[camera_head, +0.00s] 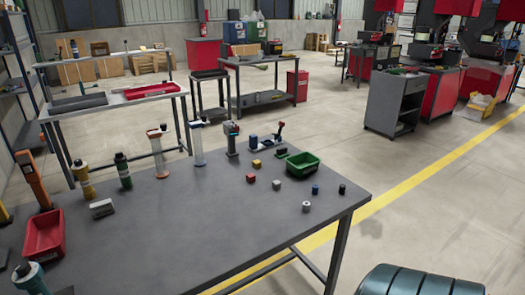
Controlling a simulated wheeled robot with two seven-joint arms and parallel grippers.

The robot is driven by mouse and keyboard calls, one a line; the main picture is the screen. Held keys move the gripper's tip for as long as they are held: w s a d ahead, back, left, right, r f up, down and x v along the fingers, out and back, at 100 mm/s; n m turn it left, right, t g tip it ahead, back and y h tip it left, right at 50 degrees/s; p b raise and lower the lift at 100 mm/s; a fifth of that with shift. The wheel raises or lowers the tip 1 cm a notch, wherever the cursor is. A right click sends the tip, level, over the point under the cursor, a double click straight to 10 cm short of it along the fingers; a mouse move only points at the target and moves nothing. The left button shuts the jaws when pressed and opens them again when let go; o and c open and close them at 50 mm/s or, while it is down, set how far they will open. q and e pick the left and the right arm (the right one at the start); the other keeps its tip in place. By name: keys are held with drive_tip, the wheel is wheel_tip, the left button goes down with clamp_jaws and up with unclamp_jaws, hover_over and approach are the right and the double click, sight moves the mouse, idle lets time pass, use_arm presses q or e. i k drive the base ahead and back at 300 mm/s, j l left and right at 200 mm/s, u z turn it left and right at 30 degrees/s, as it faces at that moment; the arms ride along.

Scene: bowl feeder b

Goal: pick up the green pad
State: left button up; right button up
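No object that I can surely call a green pad shows in the head view. A small dark block (281,151) lies just behind the green bin; its colour is too dark to tell. The open green bin (302,164) stands near the table's far right edge and looks empty. A large dark teal ribbed object (420,282) is cut off at the bottom right, beyond the table; I cannot tell what it is. Neither of my grippers is in view.
The grey table (200,215) has a clear middle. A red cube (250,178), yellow cube (256,164), grey block (276,185) and small cylinders (315,190) lie at the right. A red bin (45,235) and several upright tools (123,170) line the left and back.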

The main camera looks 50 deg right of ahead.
sight(281, 153)
drive_tip(key=z, duration=1.8)
drive_tip(key=u, duration=1.55)
drive_tip(key=z, duration=1.55)
drive_tip(key=u, duration=0.15)
